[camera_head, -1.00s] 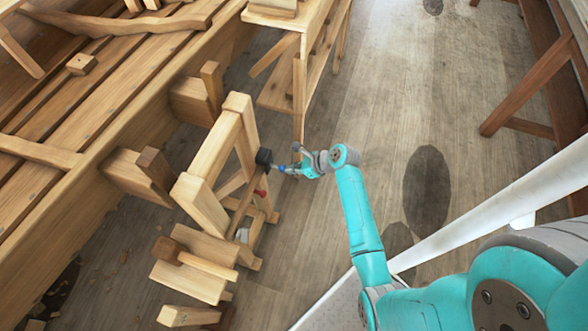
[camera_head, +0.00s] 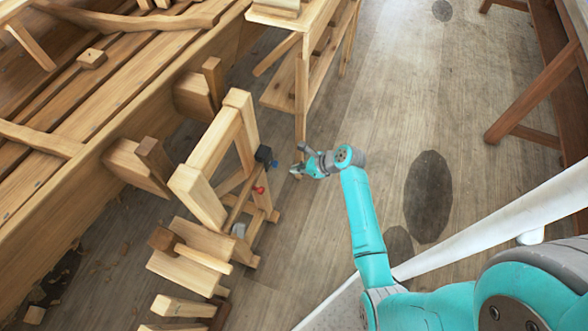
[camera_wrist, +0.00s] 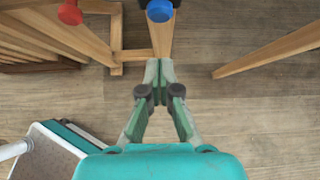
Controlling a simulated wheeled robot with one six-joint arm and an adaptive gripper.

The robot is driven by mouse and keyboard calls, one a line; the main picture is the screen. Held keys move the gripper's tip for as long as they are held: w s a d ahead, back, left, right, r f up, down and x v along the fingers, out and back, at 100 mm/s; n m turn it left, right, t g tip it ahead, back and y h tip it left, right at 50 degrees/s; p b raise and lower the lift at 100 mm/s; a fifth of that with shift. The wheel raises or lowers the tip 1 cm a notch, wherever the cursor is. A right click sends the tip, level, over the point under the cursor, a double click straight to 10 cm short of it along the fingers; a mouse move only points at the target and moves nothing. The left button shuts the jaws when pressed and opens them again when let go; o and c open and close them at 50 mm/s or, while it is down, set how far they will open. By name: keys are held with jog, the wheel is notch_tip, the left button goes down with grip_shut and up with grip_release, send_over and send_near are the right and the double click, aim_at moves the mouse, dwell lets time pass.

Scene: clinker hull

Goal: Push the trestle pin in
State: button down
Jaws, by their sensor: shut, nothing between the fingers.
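The wooden trestle (camera_head: 207,150) stands beside the hull in the head view. A black block (camera_head: 263,155) is fixed on its right side, and a blue pin head (camera_head: 275,164) sticks out of it toward my gripper; the wrist view shows it as a blue disc (camera_wrist: 160,11). A red knob (camera_head: 259,190) sits lower on the trestle and also shows in the wrist view (camera_wrist: 69,13). My gripper (camera_head: 296,171) is shut and empty, just right of the blue head with a small gap. Its closed fingertips (camera_wrist: 159,68) point toward the blue head. The pin's shaft is hidden.
The hull (camera_head: 60,205) fills the left side, with wooden blocks (camera_head: 190,257) near the trestle's foot. A wooden bench (camera_head: 300,50) stands behind. The plank floor right of my gripper is clear, apart from dark round patches.

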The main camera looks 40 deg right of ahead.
jog(key=v, duration=0.9)
jog(key=shift+w+r, duration=0.1)
jog(key=s+a+f+n+t+h, duration=0.25)
jog(key=s+a+n+h, duration=0.25)
jog(key=s+a+n, duration=0.9)
jog(key=s+a+r+n+t, duration=0.2)
jog(key=s+r+n, duration=0.6)
jog(key=r, duration=0.2)
jog(key=s+a+r+n+t, duration=0.2)
jog(key=s+r+n, duration=0.6)
jog(key=r, duration=0.2)
jog(key=shift+s+a+r, duration=0.15)
jog(key=shift+s+r, duration=0.15)
jog(key=shift+a+t, duration=0.15)
jog(key=shift+t, duration=0.1)
